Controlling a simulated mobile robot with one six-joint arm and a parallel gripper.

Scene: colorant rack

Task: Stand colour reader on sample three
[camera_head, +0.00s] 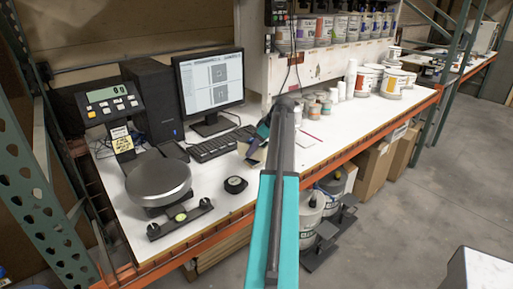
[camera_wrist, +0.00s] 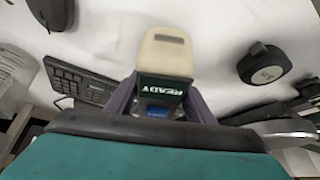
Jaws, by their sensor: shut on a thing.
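The colour reader (camera_wrist: 166,55) is a small device with a cream end and a dark green body; its lit screen reads READY upside down in the wrist view. My gripper (camera_wrist: 160,97) is shut on it, with a purple-grey finger on each side. In the head view the reader (camera_head: 256,153) is a small cream patch beside my arm, over the white bench right of the keyboard. Its underside and any contact with the bench are hidden. I cannot make out sample three in either view; my arm covers part of the bench.
A round black object (camera_head: 235,185) lies on the bench, also in the wrist view (camera_wrist: 262,66). The keyboard (camera_head: 213,147) and monitor (camera_head: 211,84) are behind. A scale with a round plate (camera_head: 158,180) stands at left. White tubs (camera_head: 393,82) stand at back right.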

